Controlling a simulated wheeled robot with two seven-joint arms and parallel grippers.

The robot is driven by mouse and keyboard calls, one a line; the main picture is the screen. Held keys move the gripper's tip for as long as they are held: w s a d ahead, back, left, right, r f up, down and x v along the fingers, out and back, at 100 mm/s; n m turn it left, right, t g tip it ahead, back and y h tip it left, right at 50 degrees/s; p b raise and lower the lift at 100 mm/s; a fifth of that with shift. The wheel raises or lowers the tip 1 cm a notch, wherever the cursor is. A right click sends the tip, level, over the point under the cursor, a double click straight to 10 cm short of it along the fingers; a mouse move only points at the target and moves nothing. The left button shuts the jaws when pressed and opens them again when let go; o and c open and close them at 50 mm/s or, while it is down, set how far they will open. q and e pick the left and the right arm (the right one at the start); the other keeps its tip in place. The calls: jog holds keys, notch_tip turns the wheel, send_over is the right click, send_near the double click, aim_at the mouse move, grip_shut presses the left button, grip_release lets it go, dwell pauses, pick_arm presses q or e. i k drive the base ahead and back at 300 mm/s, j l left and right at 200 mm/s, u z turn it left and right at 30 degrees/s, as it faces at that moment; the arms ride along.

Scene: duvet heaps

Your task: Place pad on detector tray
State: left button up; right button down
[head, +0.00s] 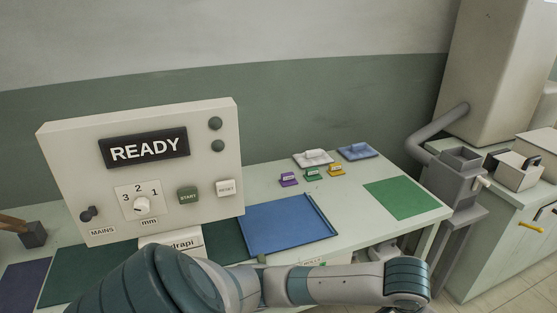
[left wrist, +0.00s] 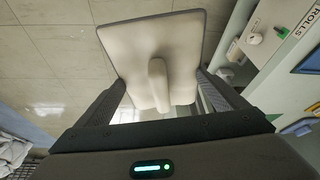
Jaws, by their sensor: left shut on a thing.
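In the left wrist view my left gripper (left wrist: 158,105) is shut on the upright handle of a pale cream pad (left wrist: 150,45). The pad is a flat plate with a thin grey edge, held over a tiled floor. In the head view only my arm shows along the bottom, and the gripper and held pad are out of sight. A flat blue panel with a raised right edge, which looks like the detector tray (head: 285,225), lies on the bench right of the control box. My arm passes in front of the bench below it. My right gripper is not in view.
The control box (head: 140,170) reads READY. A white pad (head: 312,158) and a blue pad (head: 357,152) lie at the back, behind purple, green and yellow tags. A green mat (head: 395,198) is clear at the right. A grey chute (head: 460,170) stands beyond the bench end.

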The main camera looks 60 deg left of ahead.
aim_at(289, 218)
jog(key=i+l+u, duration=0.1)
jog(key=u, duration=0.3)
jog(key=i+l+u, duration=0.2)
jog(key=i+u, duration=0.2)
jog(key=i+l+u, duration=0.1)
jog(key=u, duration=0.35)
jog(key=i+l+u, duration=0.15)
jog(key=l+u, duration=0.25)
jog(key=i+l+u, duration=0.1)
jog(key=l+u, duration=0.3)
jog(key=j, duration=0.15)
